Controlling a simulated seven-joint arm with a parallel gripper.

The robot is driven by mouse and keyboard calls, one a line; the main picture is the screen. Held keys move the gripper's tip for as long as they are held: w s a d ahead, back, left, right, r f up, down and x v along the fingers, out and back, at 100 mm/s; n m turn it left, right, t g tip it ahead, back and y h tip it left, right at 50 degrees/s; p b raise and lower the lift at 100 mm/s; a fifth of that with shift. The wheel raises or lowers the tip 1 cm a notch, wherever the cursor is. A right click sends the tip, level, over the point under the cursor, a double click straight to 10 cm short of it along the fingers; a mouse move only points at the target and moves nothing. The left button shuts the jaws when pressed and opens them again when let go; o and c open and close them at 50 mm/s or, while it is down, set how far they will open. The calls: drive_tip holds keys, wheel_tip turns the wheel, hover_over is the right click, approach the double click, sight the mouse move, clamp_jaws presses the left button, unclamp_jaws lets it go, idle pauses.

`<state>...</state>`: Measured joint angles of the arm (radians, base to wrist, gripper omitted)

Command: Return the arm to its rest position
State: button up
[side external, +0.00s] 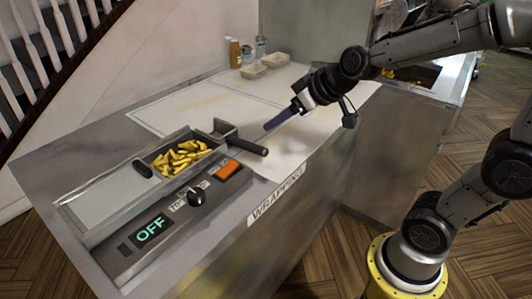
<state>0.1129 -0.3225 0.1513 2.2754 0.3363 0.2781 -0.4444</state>
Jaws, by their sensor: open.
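My gripper (272,124) hangs over the white wrapping sheets, to the right of the fryer and above the end of its black handle. A purple finger points down and left; it looks clear of the handle and holds nothing that I can see. The two fingers overlap from this side, so the gap between them is hidden. My arm reaches in from the right, bent and stretched out over the counter. The fryer (95,203) holds yellow fries (181,155) in its basket. Its black handle (247,147) sticks out to the right.
The fryer panel has a display (150,229) reading OFF, a black knob (197,197) and an orange switch (229,171). Bottles (235,53) and pale boxes (253,70) stand at the counter's back. The counter edge reads WRAPPING. Open floor lies in front.

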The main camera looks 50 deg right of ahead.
drive_tip(key=s+a+r+n, duration=0.1)
drive_tip(key=s+a+r, duration=0.2)
drive_tip(key=s, duration=0.7)
drive_tip(key=s+d+f+m+g, duration=0.1)
drive_tip(key=s+f+g, duration=0.2)
drive_tip(key=s, duration=0.6)
drive_tip(key=shift+s+f+m, duration=0.2)
drive_tip(key=shift+f+m, duration=0.1)
drive_tip(key=shift+f, duration=0.25)
